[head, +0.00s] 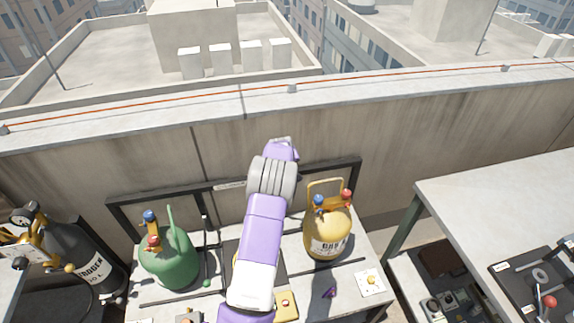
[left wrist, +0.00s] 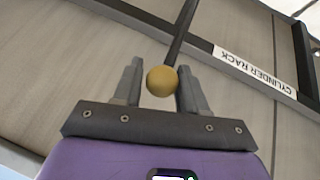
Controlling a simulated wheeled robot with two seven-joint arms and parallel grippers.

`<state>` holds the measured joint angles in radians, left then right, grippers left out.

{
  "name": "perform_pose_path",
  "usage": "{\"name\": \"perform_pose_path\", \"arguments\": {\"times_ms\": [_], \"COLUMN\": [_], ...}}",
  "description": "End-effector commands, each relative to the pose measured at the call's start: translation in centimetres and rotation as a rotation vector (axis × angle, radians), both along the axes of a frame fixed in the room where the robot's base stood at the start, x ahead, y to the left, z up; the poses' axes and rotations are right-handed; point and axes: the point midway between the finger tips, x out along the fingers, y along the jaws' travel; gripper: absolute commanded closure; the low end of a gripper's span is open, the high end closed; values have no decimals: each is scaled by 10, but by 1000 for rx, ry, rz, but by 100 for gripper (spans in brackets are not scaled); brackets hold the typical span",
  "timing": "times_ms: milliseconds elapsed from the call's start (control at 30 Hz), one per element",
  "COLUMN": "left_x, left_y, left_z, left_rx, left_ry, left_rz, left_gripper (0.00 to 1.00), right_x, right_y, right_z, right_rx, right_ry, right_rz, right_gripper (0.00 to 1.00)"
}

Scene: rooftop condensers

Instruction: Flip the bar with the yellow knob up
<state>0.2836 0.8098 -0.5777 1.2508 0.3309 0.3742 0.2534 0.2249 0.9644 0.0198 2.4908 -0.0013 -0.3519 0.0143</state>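The yellow knob (left wrist: 161,81) is a round ball on the end of a thin dark bar (left wrist: 182,32), seen in the left wrist view. My left gripper (left wrist: 160,85) has one finger on each side of the knob, close against it, and looks shut on it. The bar runs from the knob past the dark frame labelled "CYLINDER RACK" (left wrist: 256,68); the label reads upside down. In the head view my left arm reaches forward over the rack (head: 330,167), with the wrist above its rear rail. The arm hides the knob and bar there. My right gripper is not in view.
A green cylinder (head: 168,262) stands left of my arm and a yellow cylinder (head: 327,236) right of it. Another dark bar (head: 205,245) with a green knob (head: 206,283) is beside the green cylinder. The concrete parapet (head: 400,130) rises behind; a bench (head: 500,190) stands right.

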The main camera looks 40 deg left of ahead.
Motion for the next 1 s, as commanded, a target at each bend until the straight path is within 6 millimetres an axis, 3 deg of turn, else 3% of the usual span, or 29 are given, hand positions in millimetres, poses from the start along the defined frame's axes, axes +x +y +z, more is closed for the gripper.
{"name": "perform_pose_path", "arguments": {"times_ms": [100,400,800,1000], "left_x": [0,-2,-26,-34], "left_y": [0,-2,-21,-25], "left_z": [-1,1,51,62], "left_rx": [-1,-4,-4,-3], "left_ry": [2,4,1,3], "left_rz": [0,0,-2,-1], "left_gripper": [42,42,42,42], "right_x": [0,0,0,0], "right_y": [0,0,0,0], "right_z": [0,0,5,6], "right_rx": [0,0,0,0], "right_ry": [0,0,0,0], "right_rz": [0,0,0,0], "right_gripper": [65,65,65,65]}}
